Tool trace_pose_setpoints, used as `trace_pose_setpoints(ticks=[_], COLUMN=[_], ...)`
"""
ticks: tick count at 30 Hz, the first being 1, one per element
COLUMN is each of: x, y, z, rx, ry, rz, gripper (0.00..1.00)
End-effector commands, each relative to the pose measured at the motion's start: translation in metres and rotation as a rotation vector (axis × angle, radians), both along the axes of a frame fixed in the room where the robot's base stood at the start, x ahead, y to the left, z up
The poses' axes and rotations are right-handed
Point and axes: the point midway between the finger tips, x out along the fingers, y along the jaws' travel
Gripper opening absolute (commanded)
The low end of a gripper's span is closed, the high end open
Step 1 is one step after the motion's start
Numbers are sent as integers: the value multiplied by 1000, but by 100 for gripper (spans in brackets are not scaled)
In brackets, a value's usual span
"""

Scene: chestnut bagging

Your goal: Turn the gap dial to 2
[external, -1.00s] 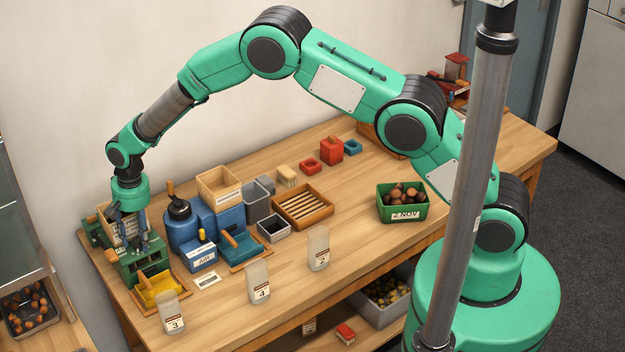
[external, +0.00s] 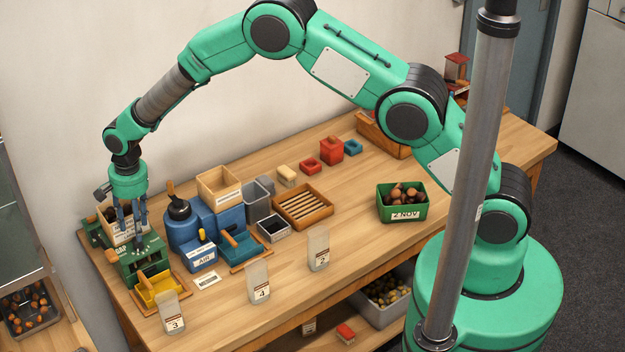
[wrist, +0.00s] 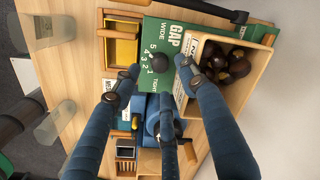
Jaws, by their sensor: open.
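The green gap machine (external: 146,268) stands at the table's left end. In the wrist view its green panel (wrist: 165,33) reads GAP and WIDE, with an arc of numbers from 5 to 1. A round black knob (wrist: 183,60) sits beside the numbers; I cannot tell which number it points to. My gripper (external: 130,240) is over the machine with its blue fingers pointing down. The right fingertip is close to the knob; contact cannot be told.
A wooden box of chestnuts (wrist: 230,78) adjoins the panel. A yellow tray (external: 160,290) is at the machine's front. The blue AIR machine (external: 198,252) stands close on the right. Bags marked 3 (external: 172,315), 4 (external: 258,284) and 2 (external: 318,250) stand along the front.

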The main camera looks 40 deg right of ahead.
Motion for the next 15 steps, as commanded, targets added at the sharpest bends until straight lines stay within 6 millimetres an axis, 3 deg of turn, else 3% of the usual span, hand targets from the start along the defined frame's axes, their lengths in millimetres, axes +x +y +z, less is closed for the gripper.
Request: trace_pose_setpoints(ticks=[15], x=[-4], y=[-5], z=[79], rx=[1], ry=[-1], rz=[1], gripper=[43])
